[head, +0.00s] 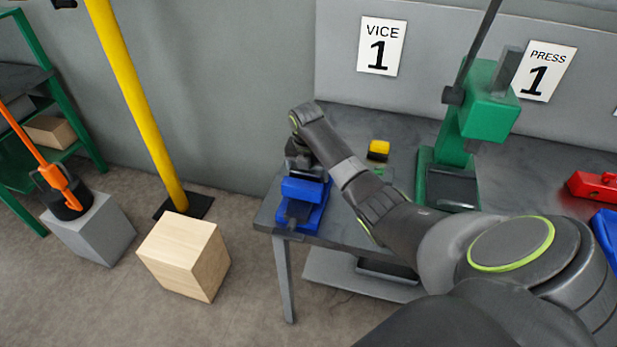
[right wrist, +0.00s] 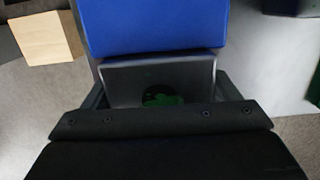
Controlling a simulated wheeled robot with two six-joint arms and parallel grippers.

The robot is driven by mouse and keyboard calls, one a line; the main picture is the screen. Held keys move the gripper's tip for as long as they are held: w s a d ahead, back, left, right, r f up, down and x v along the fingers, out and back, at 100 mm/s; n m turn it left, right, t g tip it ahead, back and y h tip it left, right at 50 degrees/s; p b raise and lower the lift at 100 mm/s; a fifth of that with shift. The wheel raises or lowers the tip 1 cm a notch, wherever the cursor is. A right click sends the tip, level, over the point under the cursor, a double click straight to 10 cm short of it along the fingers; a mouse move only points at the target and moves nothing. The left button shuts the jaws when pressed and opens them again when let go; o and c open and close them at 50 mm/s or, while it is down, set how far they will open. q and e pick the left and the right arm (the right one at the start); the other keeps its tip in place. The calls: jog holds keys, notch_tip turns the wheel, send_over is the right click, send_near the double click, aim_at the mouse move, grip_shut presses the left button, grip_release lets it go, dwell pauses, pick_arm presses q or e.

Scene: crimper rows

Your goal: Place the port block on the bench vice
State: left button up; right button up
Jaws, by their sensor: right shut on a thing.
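The bench vice (head: 298,212) is blue and stands at the left end of the grey workbench, below the VICE 1 sign. My right gripper (head: 303,165) points down just above and behind its blue front part. In the right wrist view, a dark grey block with a round, partly green opening, which I take for the port block (right wrist: 120,77), sits between my right fingers. The gripper is shut on it. The vice's blue part (right wrist: 155,25) shows close beside the block; I cannot tell whether they touch. In the head view my gripper mostly hides the block. My left gripper is out of view.
A green press (head: 483,110) stands to the right on the bench (head: 405,125), with a small yellow and black item (head: 378,150) between. Red (head: 597,187) and blue items lie at far right. A wooden box (head: 185,255) and yellow post (head: 140,100) stand on the floor at left.

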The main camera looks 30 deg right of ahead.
jog(key=shift+r, duration=0.1)
jog(key=o, duration=1.8)
jog(key=shift+s+f, duration=0.1)
jog(key=shift+f, duration=0.15)
jog(key=shift+a, duration=0.1)
jog(key=shift+r, duration=0.15)
